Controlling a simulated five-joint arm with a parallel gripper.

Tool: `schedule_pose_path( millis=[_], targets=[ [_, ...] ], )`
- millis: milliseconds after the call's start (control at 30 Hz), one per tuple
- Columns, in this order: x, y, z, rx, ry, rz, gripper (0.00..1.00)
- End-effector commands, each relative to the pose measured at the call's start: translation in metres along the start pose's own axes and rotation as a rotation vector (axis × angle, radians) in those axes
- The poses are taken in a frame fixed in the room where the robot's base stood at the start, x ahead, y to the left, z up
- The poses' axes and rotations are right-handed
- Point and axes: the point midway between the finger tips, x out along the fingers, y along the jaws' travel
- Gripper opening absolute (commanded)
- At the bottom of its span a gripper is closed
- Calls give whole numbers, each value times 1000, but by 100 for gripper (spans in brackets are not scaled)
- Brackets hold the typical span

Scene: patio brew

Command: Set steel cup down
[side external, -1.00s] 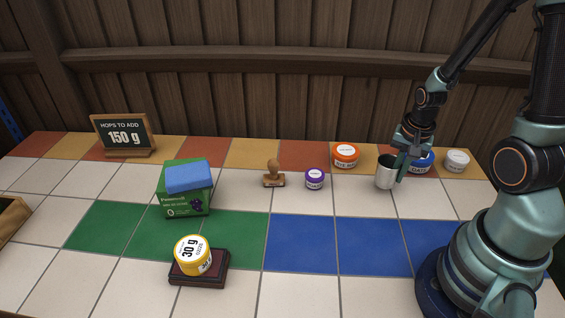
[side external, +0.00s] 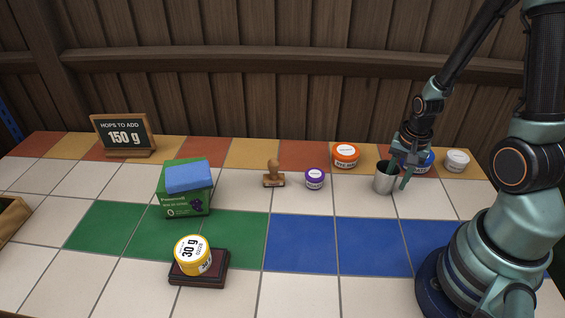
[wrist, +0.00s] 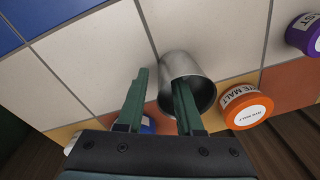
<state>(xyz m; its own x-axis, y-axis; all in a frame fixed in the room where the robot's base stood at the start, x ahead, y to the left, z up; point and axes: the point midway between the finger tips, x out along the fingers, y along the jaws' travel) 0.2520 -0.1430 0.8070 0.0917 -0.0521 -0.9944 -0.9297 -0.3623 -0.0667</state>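The steel cup (side external: 383,181) stands upright on a white tile at the right of the table, just in front of the coloured back row. It also shows in the wrist view (wrist: 181,64), its mouth facing my gripper. My gripper (side external: 399,174) is at the cup's right side, and its fingers are spread apart. In the wrist view my gripper (wrist: 160,80) has one finger reaching into the cup's mouth and the other outside, with the near wall between them. A gap shows between the outer finger and the cup.
An orange-lidded jar (side external: 345,155) and a purple jar (side external: 315,178) stand left of the cup. A blue jar (side external: 427,160), partly hidden, and a white-lidded jar (side external: 457,160) stand behind my gripper. Blue tiles (side external: 375,243) in front are clear.

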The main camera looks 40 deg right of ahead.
Motion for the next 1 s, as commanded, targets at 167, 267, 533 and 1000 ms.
schedule_pose_path(
  millis=[167, 267, 533, 1000],
  targets=[
    [-5, 0, 0, 0, 1, -1, 35],
    [-13, -1, -1, 0, 2, -2, 35],
    [-46, -1, -1, 0, 5, -4, 35],
    [-108, -1, -1, 0, 4, -4, 35]
  ],
)
